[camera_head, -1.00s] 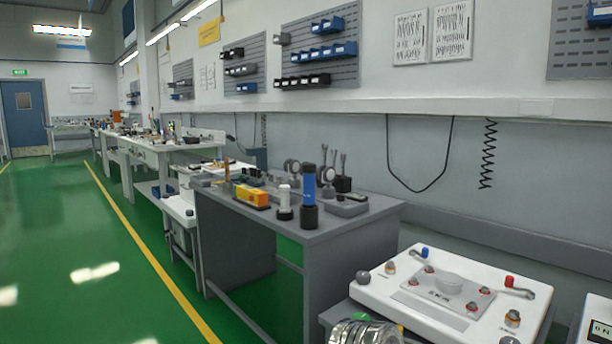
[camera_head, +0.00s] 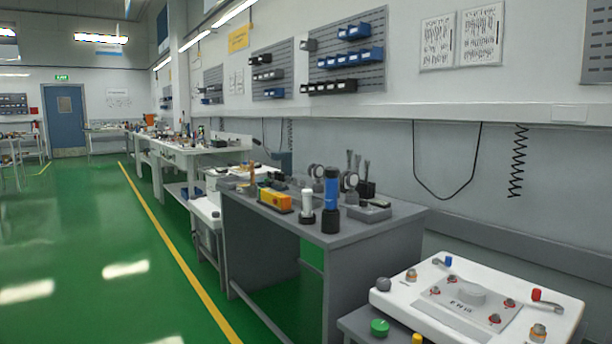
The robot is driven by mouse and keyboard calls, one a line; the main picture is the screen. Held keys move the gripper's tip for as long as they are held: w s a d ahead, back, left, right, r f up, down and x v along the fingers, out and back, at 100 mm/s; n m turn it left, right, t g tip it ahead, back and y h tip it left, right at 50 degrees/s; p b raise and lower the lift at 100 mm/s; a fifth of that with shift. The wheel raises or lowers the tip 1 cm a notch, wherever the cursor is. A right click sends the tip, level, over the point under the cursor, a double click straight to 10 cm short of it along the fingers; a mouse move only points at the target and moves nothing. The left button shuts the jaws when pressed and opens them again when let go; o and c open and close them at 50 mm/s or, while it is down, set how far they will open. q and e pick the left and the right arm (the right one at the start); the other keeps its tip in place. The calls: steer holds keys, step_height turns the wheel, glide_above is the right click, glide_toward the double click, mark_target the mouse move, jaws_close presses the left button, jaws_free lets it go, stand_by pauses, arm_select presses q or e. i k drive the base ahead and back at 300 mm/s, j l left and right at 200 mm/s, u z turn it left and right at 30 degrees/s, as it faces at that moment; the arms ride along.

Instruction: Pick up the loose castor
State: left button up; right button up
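No loose castor can be made out for sure. Small round grey disc-like items (camera_head: 317,172) stand at the back of the grey bench (camera_head: 372,229); they are too small to tell whether one is a castor. A dark grey ball-like knob (camera_head: 384,284) sits at the left corner of the white panel unit (camera_head: 430,313) at lower right. Neither of my grippers is in view.
The grey bench also bears a blue-and-black cylinder (camera_head: 331,195), a white-and-black cylinder (camera_head: 307,210) and a yellow block (camera_head: 274,200). A green knob (camera_head: 380,327) is at the bottom edge. The green floor (camera_head: 95,240) at left is clear.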

mark_target(315, 171)
steer(key=z, duration=2.2)
steer(key=u, duration=2.25)
steer(key=z, duration=0.35)
steer(key=i+j+z, duration=0.1)
steer(key=j+z, duration=0.15)
steer(key=z, duration=0.2)
steer(key=j+z, duration=0.2)
steer(key=z, duration=0.25)
steer(key=j+z, duration=0.3)
steer(key=z, duration=0.2)
steer(key=j+z, duration=0.15)
steer(key=j, duration=0.25)
steer(key=k+j+z, duration=0.15)
steer(key=j, duration=0.3)
steer(key=j+z, duration=0.15)
steer(key=j, duration=0.25)
steer(key=k+j+z, duration=0.15)
steer(key=j, duration=0.25)
steer(key=k+j+z, duration=0.1)
steer(key=j, duration=0.3)
steer(key=k+j+z, duration=0.15)
steer(key=j, duration=0.2)
steer(key=k+j+z, duration=0.15)
steer(key=j, duration=0.25)
